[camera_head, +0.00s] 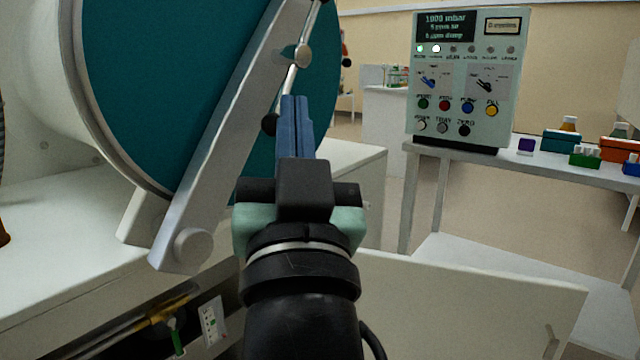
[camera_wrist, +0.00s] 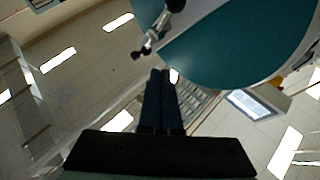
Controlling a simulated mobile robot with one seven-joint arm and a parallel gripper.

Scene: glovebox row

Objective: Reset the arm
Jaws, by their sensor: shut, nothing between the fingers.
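My gripper (camera_head: 294,112) is in the middle of the head view, its blue fingers together and pointing up and away. Nothing is between the fingers. It is in front of the round teal door (camera_head: 130,90) and beside the door's grey swing bar (camera_head: 225,125). In the wrist view my gripper (camera_wrist: 161,82) shows its two dark fingers side by side, with the teal door (camera_wrist: 240,45) beyond them at the upper right. A metal handle with dark knobs (camera_wrist: 150,45) is near the fingertips in that view; I cannot tell whether they touch.
A control panel (camera_head: 465,75) with lit lamps, knobs and buttons stands on a grey side table (camera_head: 480,160) at the right. Small boxes and racks (camera_head: 585,157) sit beside it. A white cabinet top (camera_head: 60,270) is at the left. Floor shows between cabinet and table.

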